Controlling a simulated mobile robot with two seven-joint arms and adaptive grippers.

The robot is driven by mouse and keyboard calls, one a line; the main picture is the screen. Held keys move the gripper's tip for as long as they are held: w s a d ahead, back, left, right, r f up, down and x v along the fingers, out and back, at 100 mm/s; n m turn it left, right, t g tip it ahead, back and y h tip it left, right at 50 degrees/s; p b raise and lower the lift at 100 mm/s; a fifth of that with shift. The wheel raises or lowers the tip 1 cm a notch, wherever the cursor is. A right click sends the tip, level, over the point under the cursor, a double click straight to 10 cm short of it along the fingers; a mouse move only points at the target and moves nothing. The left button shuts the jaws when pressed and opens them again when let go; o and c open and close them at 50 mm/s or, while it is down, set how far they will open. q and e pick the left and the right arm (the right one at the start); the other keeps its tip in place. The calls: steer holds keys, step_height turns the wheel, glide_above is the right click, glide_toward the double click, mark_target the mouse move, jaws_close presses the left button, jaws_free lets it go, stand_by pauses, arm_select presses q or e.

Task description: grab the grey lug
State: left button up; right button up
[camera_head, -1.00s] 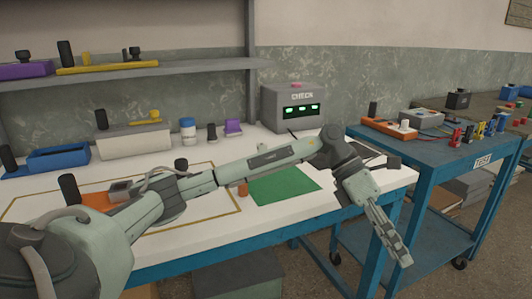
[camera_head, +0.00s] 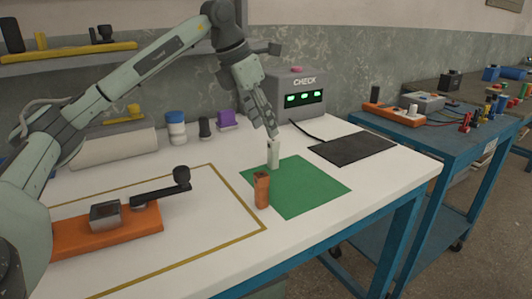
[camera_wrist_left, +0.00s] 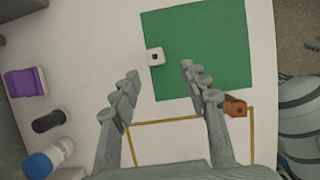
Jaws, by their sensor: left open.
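The grey lug (camera_head: 274,154) is a small pale upright block at the far-left edge of the green mat (camera_head: 310,190). It also shows in the left wrist view (camera_wrist_left: 155,57) with a dark spot on top. My left gripper (camera_head: 272,132) points down just above the lug in the head view. In the left wrist view my left gripper (camera_wrist_left: 160,72) is open and empty, with the lug a little beyond its fingertips, roughly in line with the gap. Whether a finger touches the lug cannot be told. My right gripper is not in view.
A copper-coloured block (camera_head: 262,190) stands near the mat's left corner. An orange base (camera_head: 75,235) with a black-handled lever lies left. A white bottle (camera_head: 176,128), a dark bottle (camera_head: 204,127), a purple block (camera_head: 227,120) and the CHECK box (camera_head: 297,97) stand behind. A black mat (camera_head: 352,148) lies right.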

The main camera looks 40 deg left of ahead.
mark_target(273, 141)
arm_select(q)
steer(key=x, duration=0.3)
steer(key=w+x, duration=0.1)
steer(key=x, duration=0.3)
steer(key=shift+a, duration=0.1)
steer(key=shift+c, duration=0.4)
steer(key=shift+r, duration=0.1)
jaws_close()
